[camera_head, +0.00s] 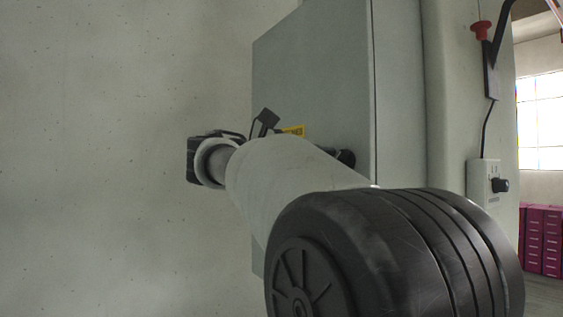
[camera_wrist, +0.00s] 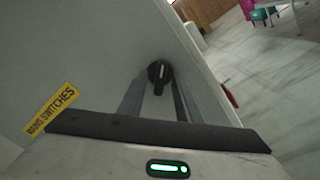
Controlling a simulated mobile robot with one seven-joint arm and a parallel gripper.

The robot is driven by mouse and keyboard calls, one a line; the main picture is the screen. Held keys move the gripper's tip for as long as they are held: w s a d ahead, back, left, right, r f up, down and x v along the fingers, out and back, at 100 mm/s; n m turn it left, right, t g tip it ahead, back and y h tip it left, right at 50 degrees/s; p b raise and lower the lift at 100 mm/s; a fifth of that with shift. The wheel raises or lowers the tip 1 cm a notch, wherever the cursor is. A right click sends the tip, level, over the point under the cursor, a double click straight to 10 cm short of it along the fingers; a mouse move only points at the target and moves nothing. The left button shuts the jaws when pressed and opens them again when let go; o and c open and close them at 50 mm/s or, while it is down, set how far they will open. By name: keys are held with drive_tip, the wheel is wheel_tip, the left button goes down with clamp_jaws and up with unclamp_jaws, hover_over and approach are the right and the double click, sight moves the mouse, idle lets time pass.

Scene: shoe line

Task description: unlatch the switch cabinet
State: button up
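The switch cabinet (camera_head: 310,60) is a tall grey metal box with a flat door. A yellow label (camera_head: 293,131) on the door reads "MAINS SWITCHES" in the wrist view (camera_wrist: 52,108). A black rotary latch knob (camera_wrist: 160,72) with a short lever is near the door's edge in the wrist view. My gripper (camera_wrist: 159,86) points at the knob, its two fingers apart, one on each side of the lever. I cannot tell whether they touch it. In the head view my arm hides most of the gripper and the lower door.
A bare concrete wall (camera_head: 110,150) fills the left. At the right are a red button (camera_head: 481,31), a small switch box (camera_head: 484,183) with a black knob, and magenta drawers (camera_head: 541,240). Open floor (camera_wrist: 275,90) lies beyond the cabinet edge.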

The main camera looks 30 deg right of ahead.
clamp_jaws()
drive_tip(key=shift+m+b, duration=2.05)
drive_tip(key=shift+m, duration=2.55)
